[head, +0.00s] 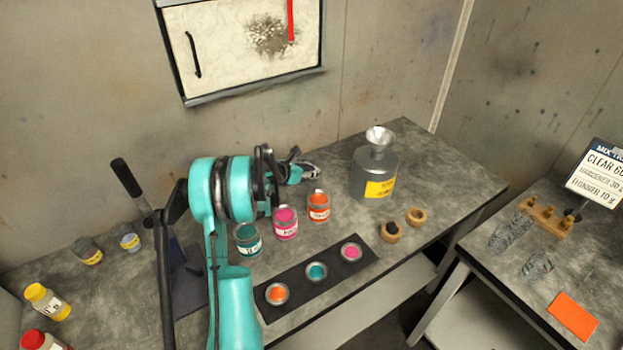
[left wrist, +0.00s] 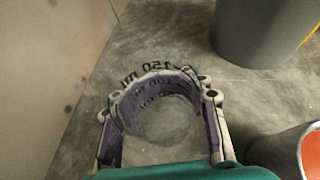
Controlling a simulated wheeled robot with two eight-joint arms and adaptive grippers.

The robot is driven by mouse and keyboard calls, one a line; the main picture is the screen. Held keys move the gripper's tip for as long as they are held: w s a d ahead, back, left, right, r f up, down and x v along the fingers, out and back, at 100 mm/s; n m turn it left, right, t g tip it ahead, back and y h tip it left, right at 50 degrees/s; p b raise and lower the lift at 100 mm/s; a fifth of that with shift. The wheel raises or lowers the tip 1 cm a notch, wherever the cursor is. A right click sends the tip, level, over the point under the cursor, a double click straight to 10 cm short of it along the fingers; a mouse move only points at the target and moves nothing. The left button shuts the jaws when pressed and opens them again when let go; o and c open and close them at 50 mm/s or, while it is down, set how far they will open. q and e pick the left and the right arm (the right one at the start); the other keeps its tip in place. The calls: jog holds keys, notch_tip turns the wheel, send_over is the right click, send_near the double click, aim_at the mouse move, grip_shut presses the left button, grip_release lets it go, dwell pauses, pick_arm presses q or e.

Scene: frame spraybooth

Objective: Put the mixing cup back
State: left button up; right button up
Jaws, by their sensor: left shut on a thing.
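The mixing cup (left wrist: 160,122) is clear, with dark millilitre marks near its rim. In the left wrist view it sits between the purple-lined fingers of my left gripper (left wrist: 163,130), which are shut on it. In the head view my left gripper (head: 306,170) is over the back of the grey bench, left of the metal can with a funnel and behind the orange paint tin. The cup is small and hard to make out there. I cannot tell whether its base touches the bench. My right gripper is not in view.
The funnel-topped can (head: 376,172) stands to the right. Orange (head: 319,207), pink (head: 286,223) and teal (head: 248,240) tins stand in front. A dark strip (head: 325,278) holds small open pots. Two wooden rings (head: 416,217) lie at right. The bench's back right is clear.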

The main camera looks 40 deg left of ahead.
pick_arm(q)
notch_tip(320, 180, down, 3)
jog(key=shift+r+b, duration=0.1)
jog(key=shift+b, duration=0.3)
jog(key=shift+w, duration=0.1)
jog(key=shift+f, duration=0.35)
jog(key=o, duration=1.4)
jog(key=shift+c, duration=0.2)
jog(key=shift+r, duration=0.1)
